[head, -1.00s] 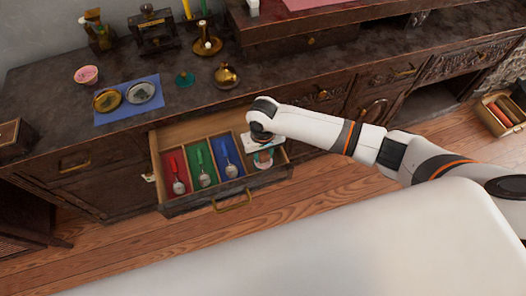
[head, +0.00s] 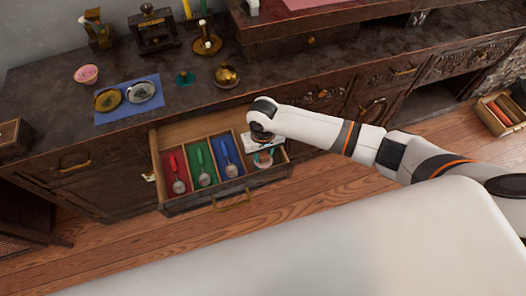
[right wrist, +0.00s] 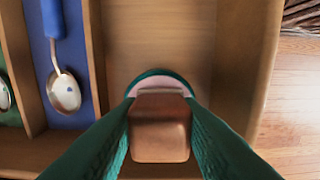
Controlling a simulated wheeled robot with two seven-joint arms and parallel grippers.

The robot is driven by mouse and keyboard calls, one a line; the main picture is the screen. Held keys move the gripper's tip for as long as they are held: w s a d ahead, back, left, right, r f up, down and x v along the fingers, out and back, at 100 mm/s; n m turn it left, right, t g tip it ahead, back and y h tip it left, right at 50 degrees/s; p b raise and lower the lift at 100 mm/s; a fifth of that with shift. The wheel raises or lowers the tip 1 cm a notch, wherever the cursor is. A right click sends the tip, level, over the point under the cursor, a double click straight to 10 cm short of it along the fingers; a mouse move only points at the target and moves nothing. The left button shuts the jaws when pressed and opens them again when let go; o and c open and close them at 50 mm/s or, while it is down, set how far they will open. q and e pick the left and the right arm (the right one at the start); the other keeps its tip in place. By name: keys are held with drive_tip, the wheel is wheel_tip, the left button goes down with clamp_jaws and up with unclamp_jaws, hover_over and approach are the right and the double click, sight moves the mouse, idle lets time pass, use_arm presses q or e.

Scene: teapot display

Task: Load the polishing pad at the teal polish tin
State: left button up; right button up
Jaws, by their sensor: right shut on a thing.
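The teal polish tin (head: 185,78) stands small on the dark counter, right of the blue mat. The polishing pad has a brown block handle (right wrist: 160,128) above a pale pink and teal round base (right wrist: 160,80). It is in the bare right compartment of the open drawer (head: 174,136). My right gripper (head: 264,156) reaches down into that compartment. In the right wrist view its teal fingers are shut on the pad's handle, one on each side. I cannot tell whether the pad touches the drawer floor. My left gripper is not in view.
Spoons with red, green and blue handles (head: 228,155) lie in the coloured compartments to the left. On the counter are a blue mat (head: 128,116) with two round metal pieces, a pink bowl (head: 87,75), a brass pot (head: 226,76) and a candlestick (head: 206,42). Wooden drawer walls (right wrist: 240,60) flank the gripper.

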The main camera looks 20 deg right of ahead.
drive_tip(key=shift+s+f+p, duration=0.1)
drive_tip(key=shift+p, duration=0.25)
idle(1.3)
wheel_tip(320, 180, up, 7)
drive_tip(key=p, duration=0.8)
drive_tip(key=shift+p, duration=0.4)
idle(0.5)
